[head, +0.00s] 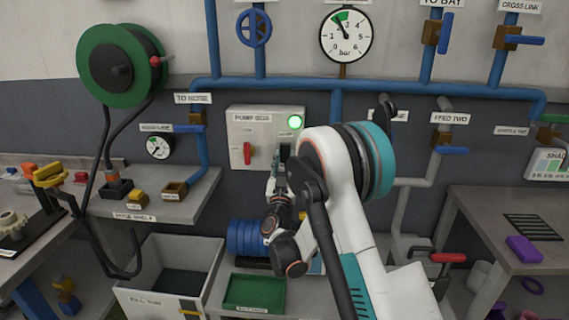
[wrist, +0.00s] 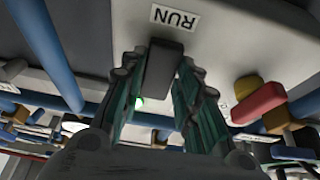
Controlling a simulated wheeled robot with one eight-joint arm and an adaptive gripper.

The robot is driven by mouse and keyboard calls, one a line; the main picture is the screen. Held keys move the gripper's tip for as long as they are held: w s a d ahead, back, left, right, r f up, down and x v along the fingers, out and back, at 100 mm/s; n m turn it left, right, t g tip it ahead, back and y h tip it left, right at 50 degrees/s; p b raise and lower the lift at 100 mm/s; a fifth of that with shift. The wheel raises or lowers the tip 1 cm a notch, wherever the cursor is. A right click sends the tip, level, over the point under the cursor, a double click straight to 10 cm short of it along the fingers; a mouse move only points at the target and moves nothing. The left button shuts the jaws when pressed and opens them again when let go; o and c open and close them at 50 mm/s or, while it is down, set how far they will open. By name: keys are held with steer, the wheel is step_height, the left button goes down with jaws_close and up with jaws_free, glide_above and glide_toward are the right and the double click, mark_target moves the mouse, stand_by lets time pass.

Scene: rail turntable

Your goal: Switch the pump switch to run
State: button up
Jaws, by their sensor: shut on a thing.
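The pump box (head: 240,126) is a pale grey panel on the wall in the head view, with a lit green lamp (head: 295,121) at its upper right. In the wrist view, the dark pump switch (wrist: 165,66) stands out from the box between my gripper's fingers (wrist: 158,82). My gripper is shut on the switch. A label reading RUN (wrist: 175,18) appears upside down beside the switch's end. In the head view my gripper (head: 282,165) is at the box's lower right, and my arm partly hides that side. The switch's exact setting is unclear.
A red handle (head: 247,153) is on the box's left part; it also shows in the wrist view (wrist: 258,103). Blue pipes (head: 290,84) run above. A shelf (head: 150,207) is left, with a bin (head: 170,247) and green tray (head: 254,292) below.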

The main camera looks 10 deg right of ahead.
steer(key=o, duration=1.1)
steer(key=shift+c, duration=0.2)
steer(key=v, duration=0.7)
steer(key=shift+s+f, duration=0.15)
steer(key=shift+s, duration=0.05)
